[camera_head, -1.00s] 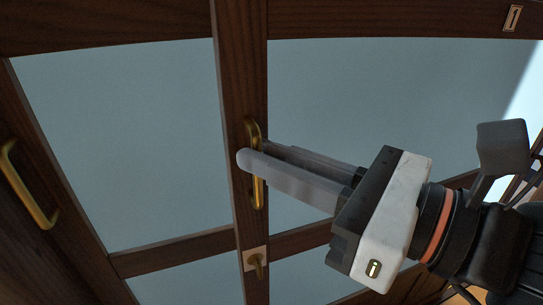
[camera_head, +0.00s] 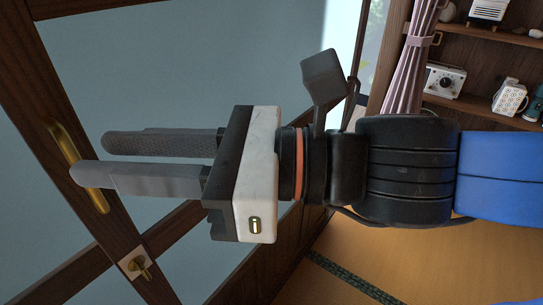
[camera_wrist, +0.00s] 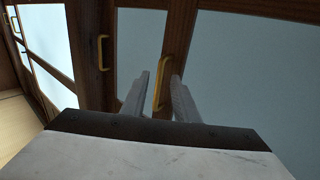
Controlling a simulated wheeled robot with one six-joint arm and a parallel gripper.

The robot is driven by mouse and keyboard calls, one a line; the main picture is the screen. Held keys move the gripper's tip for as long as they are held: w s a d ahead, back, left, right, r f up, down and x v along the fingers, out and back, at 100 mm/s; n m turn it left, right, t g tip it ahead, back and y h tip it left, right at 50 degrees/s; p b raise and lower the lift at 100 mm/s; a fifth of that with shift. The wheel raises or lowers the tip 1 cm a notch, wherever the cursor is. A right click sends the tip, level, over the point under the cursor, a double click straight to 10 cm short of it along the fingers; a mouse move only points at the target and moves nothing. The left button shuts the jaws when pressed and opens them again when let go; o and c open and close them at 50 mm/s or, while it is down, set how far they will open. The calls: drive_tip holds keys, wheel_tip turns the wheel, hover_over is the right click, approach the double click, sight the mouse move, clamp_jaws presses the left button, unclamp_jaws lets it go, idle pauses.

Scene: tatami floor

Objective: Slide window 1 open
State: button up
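The window (camera_head: 200,60) has a dark wood frame and pale panes. An upright brass pull handle (camera_head: 92,195) is on its stile; in the wrist view the handle (camera_wrist: 159,92) lies between my two finger tips. My gripper (camera_head: 92,157) has its grey fingers spread apart, one on either side of the handle. The lower finger crosses in front of the handle and hides part of it. Contact cannot be told. A small brass knob on a pale plate (camera_head: 138,263) sits below the handle. The number plate is out of view.
Another brass handle (camera_wrist: 102,52) is on the neighbouring stile at left in the wrist view. At right, a gathered pink curtain (camera_head: 412,70) hangs beside shelves (camera_head: 465,105) holding small items. Tatami floor (camera_head: 370,250) below looks clear.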

drive_tip(key=d, duration=1.3)
drive_tip(key=shift+s+d, duration=0.15)
drive_tip(key=shift+s, duration=0.2)
drive_tip(key=shift+s+d, duration=0.15)
drive_tip(key=shift+d, duration=0.2)
idle(0.5)
idle(0.3)
drive_tip(key=w+d+f+n+t+h, duration=0.2)
drive_tip(key=w+d+f+n+h, duration=0.15)
drive_tip(key=w+f, duration=0.4)
drive_tip(key=w+d+f+n+t+h, duration=0.25)
drive_tip(key=w+f+n+h, duration=0.2)
drive_tip(key=f, duration=0.55)
drive_tip(key=w+d+f+n+h, duration=0.2)
drive_tip(key=d+f+n+h, duration=0.3)
drive_tip(key=d, duration=0.6)
drive_tip(key=w+d+f+n+h, duration=0.1)
drive_tip(key=d+f+n+h, duration=0.4)
drive_tip(key=d, duration=0.6)
wheel_tip(320, 180, down, 2)
drive_tip(key=shift+w+n+g, duration=0.4)
drive_tip(key=shift+g, duration=0.05)
